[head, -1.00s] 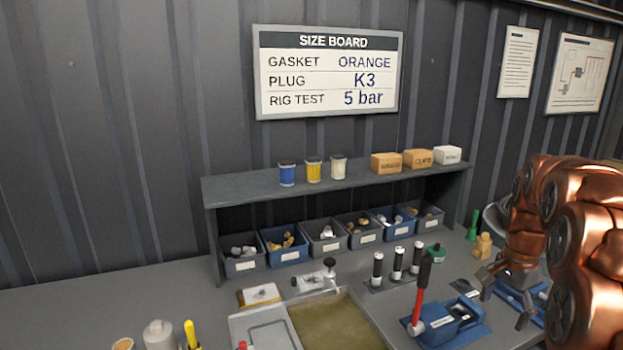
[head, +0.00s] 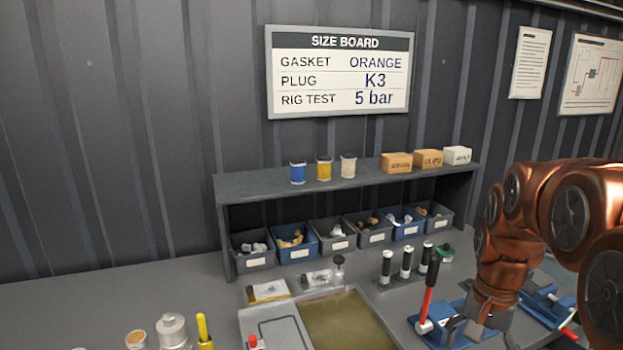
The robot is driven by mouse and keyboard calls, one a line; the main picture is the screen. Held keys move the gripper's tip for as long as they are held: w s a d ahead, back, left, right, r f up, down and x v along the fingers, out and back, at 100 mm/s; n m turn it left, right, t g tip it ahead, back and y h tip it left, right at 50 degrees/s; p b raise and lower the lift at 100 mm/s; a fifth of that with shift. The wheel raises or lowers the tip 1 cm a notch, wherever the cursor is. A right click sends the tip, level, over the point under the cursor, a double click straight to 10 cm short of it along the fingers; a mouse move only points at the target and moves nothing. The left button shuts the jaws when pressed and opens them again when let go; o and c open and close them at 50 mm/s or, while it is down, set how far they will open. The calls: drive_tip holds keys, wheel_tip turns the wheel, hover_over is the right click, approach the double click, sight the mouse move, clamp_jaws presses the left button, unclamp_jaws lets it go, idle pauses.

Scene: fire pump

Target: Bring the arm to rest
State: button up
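My copper-coloured arm (head: 530,215) reaches in from the right edge and bends down over the bench. The lower part of the gripper is partly hidden against the fixture and near the picture's bottom edge.
A shelf (head: 300,184) with cans and boxes stands at the back above several parts bins (head: 331,244). Black-handled tools (head: 406,262) stand left of my arm. Another blue fixture (head: 545,307) lies right of it. The bench's left part (head: 60,310) is mostly clear.

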drive_tip(key=s+a+f+n, duration=0.1)
drive_tip(key=s+a+n, duration=0.1)
drive_tip(key=s, duration=0.5)
drive_tip(key=s+a+f+n, duration=0.2)
drive_tip(key=s+a+n, duration=0.1)
drive_tip(key=s+a, duration=0.2)
drive_tip(key=s+a+f+n+g, duration=0.1)
drive_tip(key=s+a+n, duration=0.2)
drive_tip(key=s, duration=0.6)
drive_tip(key=shift+a+f, duration=0.25)
drive_tip(key=shift+f, duration=0.05)
